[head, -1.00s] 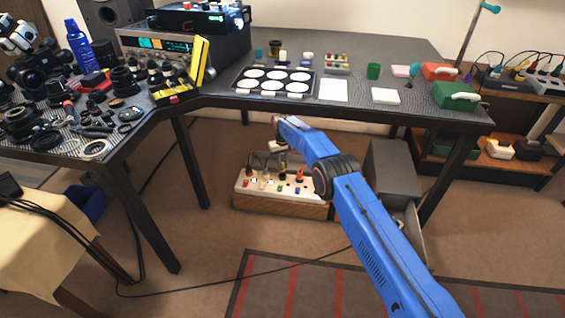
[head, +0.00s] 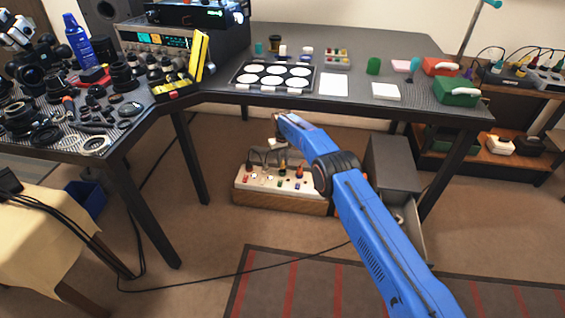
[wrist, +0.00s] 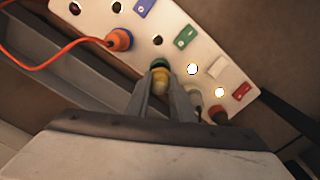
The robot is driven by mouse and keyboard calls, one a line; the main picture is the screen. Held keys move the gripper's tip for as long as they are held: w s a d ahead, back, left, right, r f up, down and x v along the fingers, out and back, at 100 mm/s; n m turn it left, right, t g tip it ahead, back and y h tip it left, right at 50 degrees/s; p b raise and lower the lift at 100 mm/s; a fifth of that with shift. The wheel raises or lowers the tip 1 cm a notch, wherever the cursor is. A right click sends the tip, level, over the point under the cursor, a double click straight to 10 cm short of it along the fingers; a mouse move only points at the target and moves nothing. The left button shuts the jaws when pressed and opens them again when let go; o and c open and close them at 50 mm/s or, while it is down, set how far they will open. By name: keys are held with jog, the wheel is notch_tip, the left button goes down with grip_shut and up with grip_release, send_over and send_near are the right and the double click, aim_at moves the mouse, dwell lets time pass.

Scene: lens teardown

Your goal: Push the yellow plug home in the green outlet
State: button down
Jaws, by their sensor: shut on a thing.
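My gripper (wrist: 160,99) is shut on the yellow plug (wrist: 160,84) in the wrist view, with one finger on each side. The plug's far end meets a dark green and black ring at the strip's face. I cannot tell how deep the plug sits. A green marker (wrist: 185,37) lies on the white strip (wrist: 204,48) just beyond it. In the head view my gripper (head: 275,144) hangs just above the strip (head: 246,183), below the table edge. A small yellow spot shows at the strip there, too small to judge.
An orange plug (wrist: 120,40) with an orange cord sits beside the yellow one, and a dark plug (wrist: 219,115) stands on the other side. A red marker (wrist: 240,91) is near the strip's end. The table (head: 350,112) overhangs, and a grey drawer cabinet (head: 393,165) stands to the right.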

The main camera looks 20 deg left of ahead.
aim_at(282, 165)
jog(key=shift+f, duration=1.7)
dwell(1.3)
jog(key=c, duration=1.5)
grip_release()
jog(key=shift+r, duration=3.75)
